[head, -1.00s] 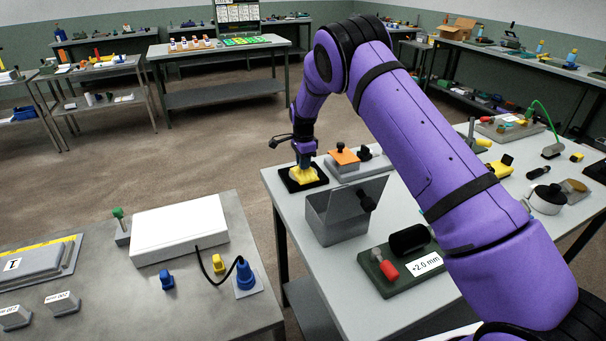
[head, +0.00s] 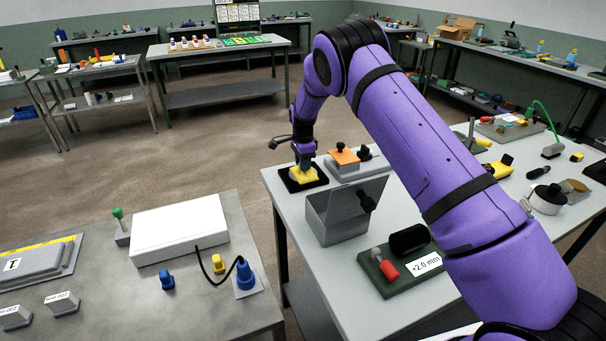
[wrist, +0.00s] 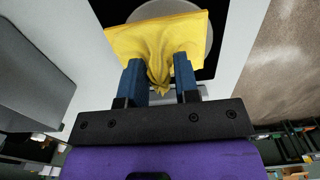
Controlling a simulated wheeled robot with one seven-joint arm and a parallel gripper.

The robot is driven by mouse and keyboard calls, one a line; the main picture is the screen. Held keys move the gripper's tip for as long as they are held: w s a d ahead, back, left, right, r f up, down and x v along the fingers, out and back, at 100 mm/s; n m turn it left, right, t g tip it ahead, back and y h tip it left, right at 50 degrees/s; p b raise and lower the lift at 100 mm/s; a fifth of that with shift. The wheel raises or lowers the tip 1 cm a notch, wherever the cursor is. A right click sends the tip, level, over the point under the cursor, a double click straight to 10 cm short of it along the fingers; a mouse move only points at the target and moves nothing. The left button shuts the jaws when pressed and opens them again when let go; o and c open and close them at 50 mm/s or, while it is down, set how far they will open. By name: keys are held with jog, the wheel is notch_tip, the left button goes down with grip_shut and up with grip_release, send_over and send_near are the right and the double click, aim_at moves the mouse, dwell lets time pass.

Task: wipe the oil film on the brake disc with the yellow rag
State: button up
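The yellow rag (head: 305,174) is pinched at its bunched middle between the blue fingers of my gripper (head: 304,161). In the wrist view the rag (wrist: 150,38) spreads out flat beyond the fingertips of my gripper (wrist: 160,78). Beneath it is the grey brake disc (wrist: 203,32), mostly covered, with only its edges showing. The disc lies on a black square mat (head: 288,185) at the table's far left corner. The rag looks down on or very close to the disc. Any oil film is hidden under the rag or cannot be made out.
A grey open bin (head: 330,218) stands in front of the mat. A grey block with an orange top (head: 345,157) is to its right. A green board with a red-handled tool (head: 385,272) is nearer. The table edge and floor lie just left of the mat.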

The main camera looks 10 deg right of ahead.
jog(key=shift+f, duration=0.5)
grip_shut()
jog(key=shift+r, duration=0.15)
jog(key=shift+r, duration=2.35)
